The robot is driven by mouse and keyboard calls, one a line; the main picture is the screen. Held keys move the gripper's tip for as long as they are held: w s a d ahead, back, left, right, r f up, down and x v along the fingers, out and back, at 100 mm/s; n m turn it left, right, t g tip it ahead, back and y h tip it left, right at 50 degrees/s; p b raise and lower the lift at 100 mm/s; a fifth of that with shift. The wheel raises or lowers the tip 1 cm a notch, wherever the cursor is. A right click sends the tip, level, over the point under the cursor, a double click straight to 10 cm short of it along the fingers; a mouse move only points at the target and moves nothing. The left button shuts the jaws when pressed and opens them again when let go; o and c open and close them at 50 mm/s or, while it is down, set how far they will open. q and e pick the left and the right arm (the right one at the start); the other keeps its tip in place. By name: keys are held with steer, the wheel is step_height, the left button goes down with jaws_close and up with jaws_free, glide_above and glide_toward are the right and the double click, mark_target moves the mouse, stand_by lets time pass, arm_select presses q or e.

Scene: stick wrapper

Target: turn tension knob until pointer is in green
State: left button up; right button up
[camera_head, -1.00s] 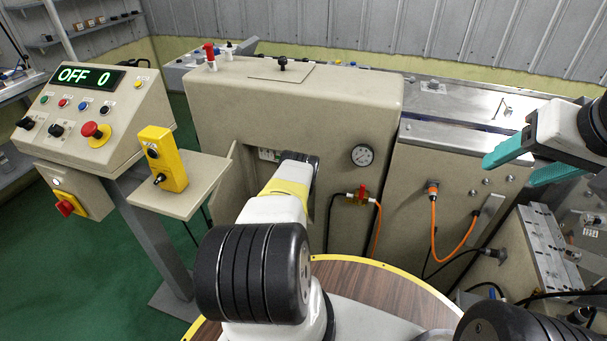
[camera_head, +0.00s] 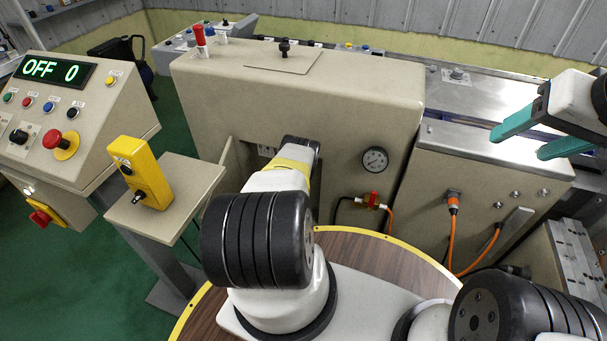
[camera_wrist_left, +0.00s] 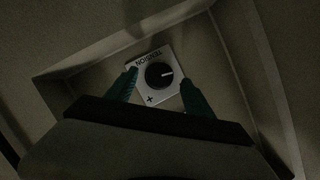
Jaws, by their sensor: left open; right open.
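The tension knob (camera_wrist_left: 160,75) is a round black dial with a white line, on a white plate (camera_wrist_left: 150,97) marked TENSION and "+". It sits in a dim recess in the left wrist view. My left gripper (camera_wrist_left: 158,92) is open, its two teal fingers on either side of the knob. I cannot tell if they touch it. In the head view my left arm reaches into the machine's front opening and its gripper is hidden. My right gripper (camera_head: 520,143) is open and empty above the right-hand cabinet. No pointer on a green zone can be made out.
The beige machine housing (camera_head: 300,95) surrounds the recess, whose walls are close to my left gripper. A round gauge (camera_head: 375,160) and a red valve (camera_head: 372,199) are on its front. A control panel (camera_head: 70,105) reading "OFF 0" and a yellow box (camera_head: 141,172) stand left.

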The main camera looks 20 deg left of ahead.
arm_select(q)
steer(key=shift+x, duration=1.3)
jaws_close()
steer(key=n+h, duration=0.1)
steer(key=n, duration=0.1)
steer(key=n+h, duration=0.2)
steer(key=shift+s+a+r, duration=0.1)
steer(key=shift+a, duration=0.1)
steer(key=n+h, duration=0.2)
steer(key=n, duration=0.1)
steer(key=shift+h, duration=0.3)
steer(key=shift+n, duration=0.3)
